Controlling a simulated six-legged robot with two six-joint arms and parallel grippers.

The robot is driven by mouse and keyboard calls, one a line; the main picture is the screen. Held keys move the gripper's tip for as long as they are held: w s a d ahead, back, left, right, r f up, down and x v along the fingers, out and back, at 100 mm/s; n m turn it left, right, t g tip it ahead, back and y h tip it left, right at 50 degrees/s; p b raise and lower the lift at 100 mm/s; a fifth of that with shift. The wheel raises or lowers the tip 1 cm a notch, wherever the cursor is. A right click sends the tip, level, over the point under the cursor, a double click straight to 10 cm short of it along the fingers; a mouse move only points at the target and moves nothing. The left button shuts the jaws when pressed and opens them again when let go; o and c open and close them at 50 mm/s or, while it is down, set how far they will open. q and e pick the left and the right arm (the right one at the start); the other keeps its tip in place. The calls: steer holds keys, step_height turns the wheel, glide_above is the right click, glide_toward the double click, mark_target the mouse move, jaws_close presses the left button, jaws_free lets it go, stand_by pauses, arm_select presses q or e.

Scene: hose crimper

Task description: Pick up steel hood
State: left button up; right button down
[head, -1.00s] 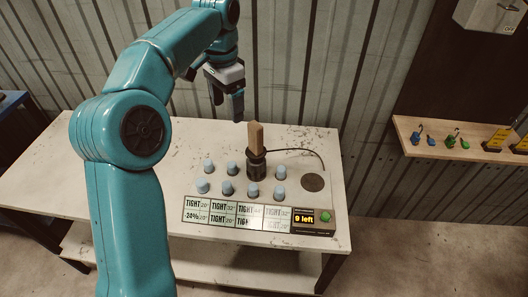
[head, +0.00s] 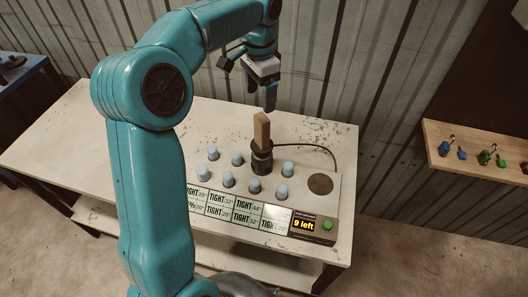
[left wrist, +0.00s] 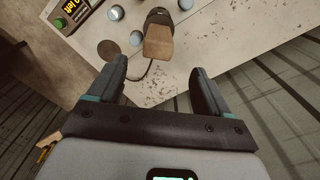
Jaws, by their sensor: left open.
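A dark metal cylinder (head: 261,161) with an upright wooden block (head: 262,131) on top stands on the panel on the table; it looks like the steel hood with its handle. In the left wrist view the wooden block (left wrist: 158,42) shows beyond the fingertips, with the dark cylinder (left wrist: 158,17) behind it. My left gripper (head: 262,97) is open and empty, above and apart from the block. Its spread fingers show in the left wrist view (left wrist: 158,68). My right gripper is not in view.
Several pale blue-grey pegs (head: 228,179) stand around the cylinder. A black cable (head: 318,146) arcs to its right, near a dark disc (head: 320,184). The display (head: 302,225) reads "9 left", beside a green button (head: 327,226). The white table (head: 110,140) is clear at left.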

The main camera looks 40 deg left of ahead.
mark_target(262, 117)
arm_select(q)
steer(key=f, duration=0.4)
steer(key=shift+s+d+f, duration=0.25)
steer(key=shift+d, duration=0.1)
steer(key=shift+a+f, duration=0.25)
steer(key=shift+f, duration=0.4)
steer(key=f, duration=0.2)
steer(key=f+p, duration=0.1)
steer(key=shift+w+d+f, duration=0.15)
steer(key=shift+w+f, duration=0.15)
steer(key=shift+f, duration=0.65)
steer(key=shift+w, duration=0.1)
steer(key=c, duration=0.6)
steer(key=shift+r, duration=0.1)
jaws_close()
